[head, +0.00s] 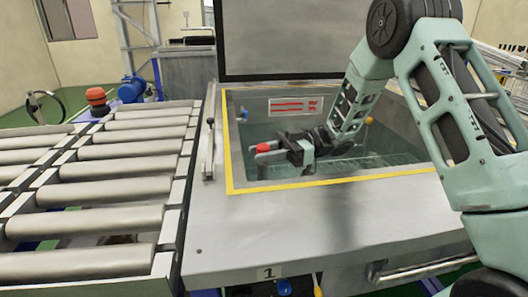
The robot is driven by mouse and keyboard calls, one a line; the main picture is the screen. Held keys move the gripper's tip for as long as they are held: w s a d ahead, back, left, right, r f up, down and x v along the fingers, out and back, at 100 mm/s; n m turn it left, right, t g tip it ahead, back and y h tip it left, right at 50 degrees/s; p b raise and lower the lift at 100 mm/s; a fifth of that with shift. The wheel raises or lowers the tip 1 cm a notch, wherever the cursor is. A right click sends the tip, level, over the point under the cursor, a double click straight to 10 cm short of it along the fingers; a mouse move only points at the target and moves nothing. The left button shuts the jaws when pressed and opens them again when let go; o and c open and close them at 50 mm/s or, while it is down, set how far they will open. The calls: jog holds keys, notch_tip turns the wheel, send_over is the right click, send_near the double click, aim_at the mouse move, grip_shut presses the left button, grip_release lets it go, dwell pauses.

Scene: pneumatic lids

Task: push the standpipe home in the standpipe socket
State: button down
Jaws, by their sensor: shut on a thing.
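My gripper (265,153) reaches down into the open water tank (228,150), near its left side. Its fingers point left and are shut on a small red-topped piece, which I take to be the standpipe (262,148). Only the red top shows between the fingers; the rest of the standpipe is hidden by the gripper or lies below it. The standpipe socket cannot be made out, so I cannot tell how the pipe sits in it.
A red-lettered label (295,106) is on the back wall. A roller conveyor (110,190) runs along the left. The steel deck (330,220) in front is clear.

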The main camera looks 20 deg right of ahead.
aim_at(264, 165)
jog(key=shift+f+b, duration=0.85)
jog(key=shift+f, duration=0.85)
jog(key=c, duration=1)
grip_release()
jog(key=shift+c, duration=0.2)
jog(key=d, duration=1.7)
jog(key=shift+d+b, duration=0.25)
jog(key=shift+b, duration=0.05)
jog(key=shift+w, duration=0.1)
